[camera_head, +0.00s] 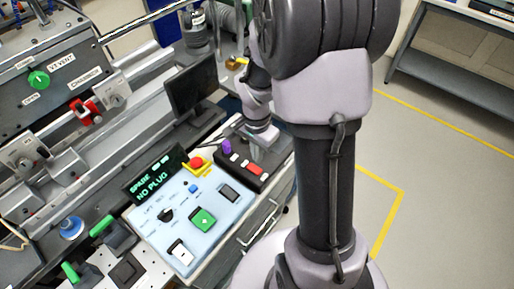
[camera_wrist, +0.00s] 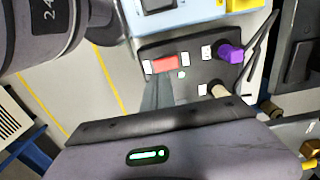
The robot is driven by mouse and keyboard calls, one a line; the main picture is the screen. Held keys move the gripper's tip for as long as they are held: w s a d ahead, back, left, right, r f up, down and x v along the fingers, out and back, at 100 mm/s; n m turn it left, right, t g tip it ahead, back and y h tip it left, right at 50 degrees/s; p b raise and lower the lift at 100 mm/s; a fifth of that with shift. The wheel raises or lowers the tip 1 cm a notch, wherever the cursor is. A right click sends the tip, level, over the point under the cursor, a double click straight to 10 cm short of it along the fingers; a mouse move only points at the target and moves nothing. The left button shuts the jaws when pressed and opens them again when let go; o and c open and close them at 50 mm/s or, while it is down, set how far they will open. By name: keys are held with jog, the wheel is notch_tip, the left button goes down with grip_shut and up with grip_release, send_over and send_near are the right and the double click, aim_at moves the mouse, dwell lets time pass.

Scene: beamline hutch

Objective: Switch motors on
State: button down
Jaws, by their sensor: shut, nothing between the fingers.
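A black control box (camera_head: 236,184) stands beside the light blue panel. It carries a red switch (camera_head: 256,169) and a purple knob (camera_head: 227,146). In the wrist view the red switch (camera_wrist: 164,63) sits between two white labels, with a small lit green lamp (camera_wrist: 181,75) beside it. The purple knob (camera_wrist: 230,53) and a beige knob (camera_wrist: 219,91) are to its right. My gripper (camera_wrist: 158,82) is shut and empty, its tips just below the red switch in the picture; I cannot tell whether they touch the box.
The light blue panel (camera_head: 165,240) has a red emergency stop (camera_head: 196,163), a green button (camera_head: 203,219) and a display (camera_head: 150,180) reading "SPARE NO PLUG". A dark monitor (camera_head: 191,88) stands behind. Open floor (camera_head: 440,170) with yellow lines is at right.

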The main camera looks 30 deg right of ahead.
aim_at(258, 171)
notch_tip(258, 171, down, 6)
jog(key=shift+r+b, duration=0.1)
jog(key=shift+b, duration=1)
jog(key=shift+s+f+b, duration=0.15)
jog(key=shift+f+b, duration=0.25)
jog(key=shift+f, duration=0.05)
jog(key=shift+s+r, duration=0.1)
jog(key=shift+r, duration=0.1)
